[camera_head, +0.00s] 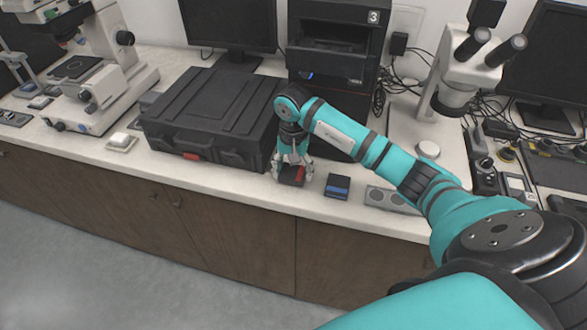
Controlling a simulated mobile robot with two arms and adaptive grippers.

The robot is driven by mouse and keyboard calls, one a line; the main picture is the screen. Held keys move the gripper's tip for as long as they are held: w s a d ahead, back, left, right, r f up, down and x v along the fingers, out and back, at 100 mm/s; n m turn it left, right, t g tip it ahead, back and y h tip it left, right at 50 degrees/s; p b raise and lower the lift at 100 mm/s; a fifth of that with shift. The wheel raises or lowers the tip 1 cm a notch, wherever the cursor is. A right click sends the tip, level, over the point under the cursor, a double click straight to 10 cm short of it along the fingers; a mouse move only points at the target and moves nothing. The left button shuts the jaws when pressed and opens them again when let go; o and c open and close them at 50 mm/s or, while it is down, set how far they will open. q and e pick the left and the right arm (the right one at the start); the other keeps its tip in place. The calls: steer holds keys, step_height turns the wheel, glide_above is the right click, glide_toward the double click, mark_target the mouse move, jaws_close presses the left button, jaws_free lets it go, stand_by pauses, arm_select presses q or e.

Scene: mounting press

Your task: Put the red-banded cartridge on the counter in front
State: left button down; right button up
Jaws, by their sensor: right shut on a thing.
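The red-banded cartridge (292,177) is a small dark block with a red band. It is at the front of the white counter (240,185), between the black case and a blue-banded cartridge (337,187). My right gripper (292,170) points down from above and is shut on the red-banded cartridge. The fingers hide part of the cartridge, and I cannot tell whether it touches the counter. My left gripper is not in view.
A large black case (210,110) stands left of the gripper. A black machine marked 3 (335,50) is behind. A grey tray (390,199) lies to the right. Microscopes stand at both sides. Bare counter shows along the front edge.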

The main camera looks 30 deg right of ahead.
steer(key=shift+f+b, duration=0.55)
steer(key=shift+f, duration=0.05)
steer(key=o, duration=1.4)
